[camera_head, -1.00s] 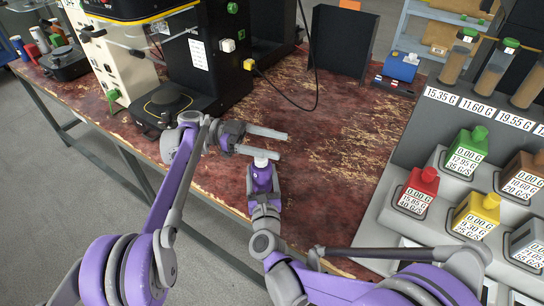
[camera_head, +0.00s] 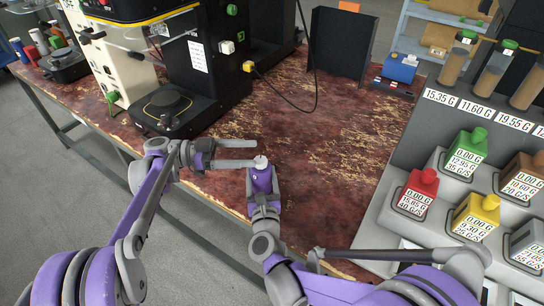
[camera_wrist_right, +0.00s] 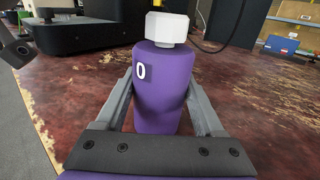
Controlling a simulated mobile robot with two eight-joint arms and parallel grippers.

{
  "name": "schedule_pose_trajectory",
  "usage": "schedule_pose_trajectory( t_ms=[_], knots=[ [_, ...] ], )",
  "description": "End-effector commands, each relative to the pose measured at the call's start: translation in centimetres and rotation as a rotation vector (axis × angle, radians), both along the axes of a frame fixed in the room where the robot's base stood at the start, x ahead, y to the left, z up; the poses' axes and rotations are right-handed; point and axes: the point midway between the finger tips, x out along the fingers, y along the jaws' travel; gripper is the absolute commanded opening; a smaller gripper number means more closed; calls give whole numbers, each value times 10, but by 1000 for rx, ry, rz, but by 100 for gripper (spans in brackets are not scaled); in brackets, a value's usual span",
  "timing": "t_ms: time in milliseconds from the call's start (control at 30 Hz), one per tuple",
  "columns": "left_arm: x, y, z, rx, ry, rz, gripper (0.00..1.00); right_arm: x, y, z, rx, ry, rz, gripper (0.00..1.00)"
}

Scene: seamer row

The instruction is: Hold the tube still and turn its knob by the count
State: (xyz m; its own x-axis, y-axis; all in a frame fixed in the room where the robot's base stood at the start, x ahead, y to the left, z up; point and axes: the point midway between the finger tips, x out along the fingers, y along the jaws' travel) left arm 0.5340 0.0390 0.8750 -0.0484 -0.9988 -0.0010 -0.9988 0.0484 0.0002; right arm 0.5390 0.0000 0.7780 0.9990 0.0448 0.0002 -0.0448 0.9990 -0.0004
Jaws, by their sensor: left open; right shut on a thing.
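The tube is a purple cylinder with a white faceted knob on top. It stands roughly upright in the right wrist view, where the tube (camera_wrist_right: 160,95) carries a "0" mark on its side below the knob (camera_wrist_right: 167,28). My right gripper (camera_wrist_right: 160,110) is shut on the tube, one finger on each side. In the head view the knob (camera_head: 261,162) shows small above the tube's upper part (camera_head: 261,180). My left gripper (camera_head: 255,153) is open, its two long grey fingers pointing right, level with the knob area and close to its left. Whether a finger touches the knob cannot be told.
A black machine (camera_head: 190,85) stands at the back left of the worn red table (camera_head: 330,135). A black cable hangs down behind my grippers. A grey panel with several coloured, labelled blocks, including a red one (camera_head: 418,195), stands at the right. The middle of the table is clear.

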Motion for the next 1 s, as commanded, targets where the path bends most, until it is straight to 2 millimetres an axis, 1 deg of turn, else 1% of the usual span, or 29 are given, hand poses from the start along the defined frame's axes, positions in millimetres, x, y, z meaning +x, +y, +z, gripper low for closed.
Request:
schedule_pose_trajectory(
  t_ms=[33, 100, 200, 300, 367, 467, 800, 900, 1000],
  knots=[
    [-3, 13, -10, 1, 0, 51, 74, 0, 0, 0, 0, 0, 1, 8],
    [-6, 26, -20, 1, 0, 111, 74, 0, 0, 0, 0, 0, 1, 8],
    [-11, 40, -31, -1, 0, 174, 74, 0, 0, 0, 0, 0, 1, 8],
    [-13, 46, -36, -1, 0, 208, 74, 0, 0, 0, 0, 0, 0, 8],
    [-13, 44, -37, -1, 1, 216, 74, 0, 0, 0, 0, 0, 0, 8],
    [-12, 32, -38, -2, 1, 216, 74, 0, 0, 0, 0, 0, 0, 8],
    [-1, -34, -37, -2, 2, 213, 74, 0, 0, 0, 0, 0, 0, 8],
    [2, -50, -37, -2, 2, 214, 74, 0, 0, 0, 0, 0, 0, 8],
    [4, -61, -37, -2, 2, 215, 74, 0, 0, 0, 0, 0, 0, 8]
  ],
)
